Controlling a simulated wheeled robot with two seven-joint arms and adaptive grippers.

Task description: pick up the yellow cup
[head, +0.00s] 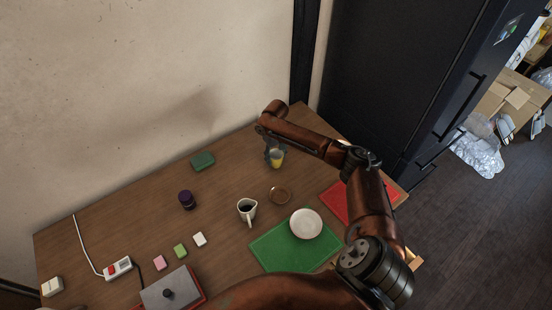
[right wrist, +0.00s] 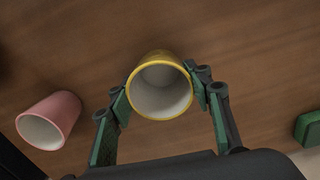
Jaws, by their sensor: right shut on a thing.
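The yellow cup (head: 277,160) is near the back of the table, partly covered by my right gripper (head: 271,152). In the right wrist view the yellow cup (right wrist: 160,88) shows its yellow rim and pale inside, mouth towards the camera. The fingers of my right gripper (right wrist: 162,97) are on both sides of it, shut on it. I cannot tell whether the cup touches the table. My left gripper is not in view.
A pink cup (right wrist: 50,120) lies left of the yellow cup in the right wrist view.

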